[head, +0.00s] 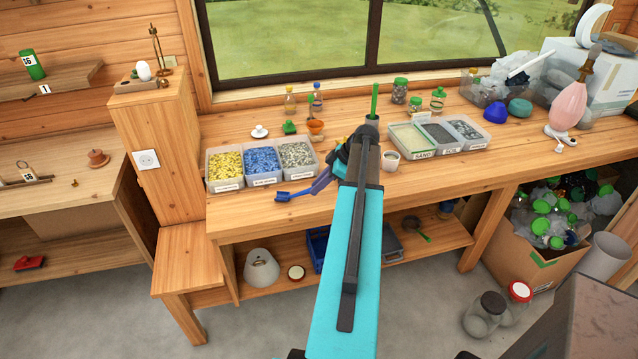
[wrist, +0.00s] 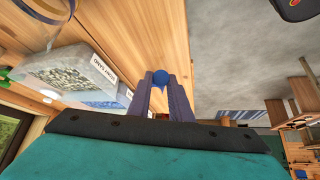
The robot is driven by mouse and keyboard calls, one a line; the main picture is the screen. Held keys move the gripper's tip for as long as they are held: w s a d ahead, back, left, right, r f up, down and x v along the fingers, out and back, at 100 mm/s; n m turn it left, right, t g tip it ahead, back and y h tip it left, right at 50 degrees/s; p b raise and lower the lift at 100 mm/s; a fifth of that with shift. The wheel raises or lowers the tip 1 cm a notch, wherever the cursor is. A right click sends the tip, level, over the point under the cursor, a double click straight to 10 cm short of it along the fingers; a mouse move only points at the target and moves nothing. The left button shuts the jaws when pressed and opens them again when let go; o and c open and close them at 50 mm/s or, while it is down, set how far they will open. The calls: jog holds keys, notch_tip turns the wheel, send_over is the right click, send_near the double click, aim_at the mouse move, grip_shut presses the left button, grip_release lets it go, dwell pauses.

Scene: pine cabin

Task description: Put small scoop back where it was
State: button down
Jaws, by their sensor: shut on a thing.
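My gripper (head: 318,186) is shut on a small blue scoop (head: 292,195) and holds it at the front edge of the workbench, in front of the bins of coloured grains. The scoop points left from the fingers. In the wrist view the scoop's blue end (wrist: 160,77) shows at the tips of my purple fingers (wrist: 162,98). My arm hides part of the bench behind it. I cannot tell whether the scoop touches the bench.
Bins of yellow (head: 226,168), blue (head: 262,165) and grey-green grains (head: 297,160) stand behind the scoop. A white cup (head: 391,161) and a sand bin (head: 412,141) stand right of my arm. A lower shelf (head: 443,234) holds a lampshade (head: 261,269). Bare bench lies further right.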

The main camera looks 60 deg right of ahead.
jog(key=shift+f, duration=0.15)
jog(key=c, duration=1.6)
grip_release()
jog(key=shift+b+v, duration=2.05)
jog(key=shift+v, duration=4.05)
